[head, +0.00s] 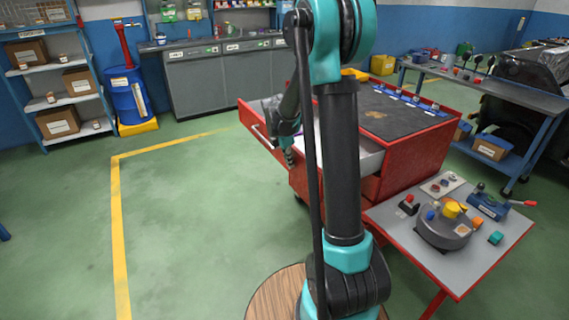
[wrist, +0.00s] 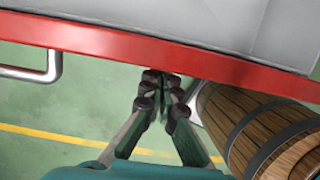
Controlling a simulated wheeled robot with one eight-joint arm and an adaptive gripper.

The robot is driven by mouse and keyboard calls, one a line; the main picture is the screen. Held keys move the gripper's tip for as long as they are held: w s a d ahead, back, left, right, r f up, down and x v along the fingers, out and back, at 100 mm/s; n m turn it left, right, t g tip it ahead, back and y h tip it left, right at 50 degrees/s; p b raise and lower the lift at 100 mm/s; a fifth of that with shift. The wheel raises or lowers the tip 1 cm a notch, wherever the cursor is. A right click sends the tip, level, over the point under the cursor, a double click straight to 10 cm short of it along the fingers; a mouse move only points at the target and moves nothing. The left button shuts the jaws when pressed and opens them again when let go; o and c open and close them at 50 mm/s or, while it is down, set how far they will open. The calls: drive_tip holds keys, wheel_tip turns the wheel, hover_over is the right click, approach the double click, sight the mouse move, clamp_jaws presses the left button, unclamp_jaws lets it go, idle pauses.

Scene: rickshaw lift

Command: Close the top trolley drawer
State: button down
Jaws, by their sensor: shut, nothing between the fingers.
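The red trolley (head: 420,152) stands right of my arm in the head view. Its top drawer (head: 250,116) is pulled out toward the left, with a red front, grey inside and a silver handle (head: 262,137). In the wrist view the red drawer front (wrist: 100,42) crosses the picture, with the grey interior beyond it and the handle (wrist: 50,68) at left. My gripper (wrist: 161,78) is shut and empty, its tips at the front's edge, right of the handle. I cannot tell whether they touch. In the head view my gripper (head: 289,157) is by the drawer front; my arm hides part of the drawer.
A small table (head: 395,225) with knobs and controls stands at the front right. A workbench (head: 490,85) stands behind the trolley at right. A blue barrel (head: 127,95) and shelves (head: 60,95) are at the far left. The green floor left of the drawer is clear.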

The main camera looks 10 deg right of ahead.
drive_tip(key=shift+d, duration=0.15)
drive_tip(key=w+d, duration=0.3)
drive_tip(key=d, duration=0.7)
drive_tip(key=w+d, duration=0.3)
drive_tip(key=d, duration=0.7)
drive_tip(key=w+d, duration=0.4)
drive_tip(key=d, duration=0.6)
drive_tip(key=shift+d, duration=0.3)
